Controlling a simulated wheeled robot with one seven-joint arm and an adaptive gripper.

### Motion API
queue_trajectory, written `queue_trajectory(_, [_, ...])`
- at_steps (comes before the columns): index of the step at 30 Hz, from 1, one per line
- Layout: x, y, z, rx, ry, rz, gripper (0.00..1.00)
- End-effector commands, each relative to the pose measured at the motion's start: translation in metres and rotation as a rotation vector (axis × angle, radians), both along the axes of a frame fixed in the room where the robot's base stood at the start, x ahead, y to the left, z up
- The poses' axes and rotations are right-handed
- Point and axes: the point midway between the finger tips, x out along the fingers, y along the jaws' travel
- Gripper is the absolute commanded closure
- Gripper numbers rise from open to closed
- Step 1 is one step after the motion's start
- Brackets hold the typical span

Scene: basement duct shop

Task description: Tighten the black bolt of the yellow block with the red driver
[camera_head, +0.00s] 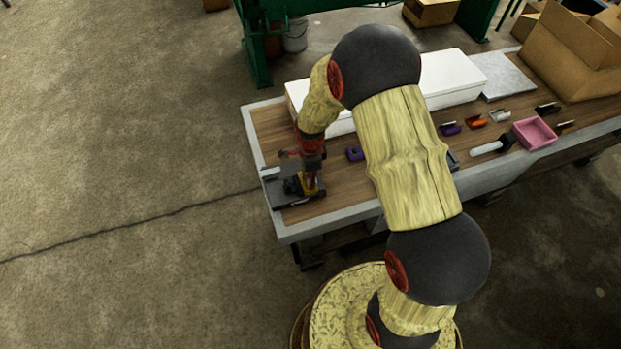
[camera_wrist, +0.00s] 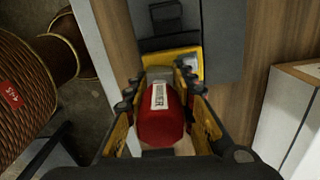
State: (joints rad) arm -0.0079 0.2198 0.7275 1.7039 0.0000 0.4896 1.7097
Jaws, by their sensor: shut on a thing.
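My gripper (camera_wrist: 158,90) is shut on the red driver (camera_wrist: 160,122), with one finger on each side of its red handle, which carries a white label. The yellow block (camera_wrist: 187,61) lies just beyond the driver in the wrist view, on a dark grey plate (camera_wrist: 218,30). In the head view, my gripper (camera_head: 309,172) is low over the yellow block (camera_head: 312,190) at the table's left end. The driver's tip and the black bolt are hidden, so I cannot tell whether they touch.
The wooden table (camera_head: 330,205) has a pale edge close to the block. A long white box (camera_head: 450,78) lies behind my arm. A pink tray (camera_head: 534,133), a cardboard box (camera_head: 575,50) and several small tools are to the right.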

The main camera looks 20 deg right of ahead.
Motion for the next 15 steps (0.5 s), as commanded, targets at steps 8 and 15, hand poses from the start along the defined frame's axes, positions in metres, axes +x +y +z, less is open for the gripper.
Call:
queue_trajectory(8, [-0.0005,0.0000,0.0000,0.000,0.000,0.130,1.00])
queue_trajectory(15, [-0.0003,0.0000,0.0041,0.000,-0.001,0.129,1.00])
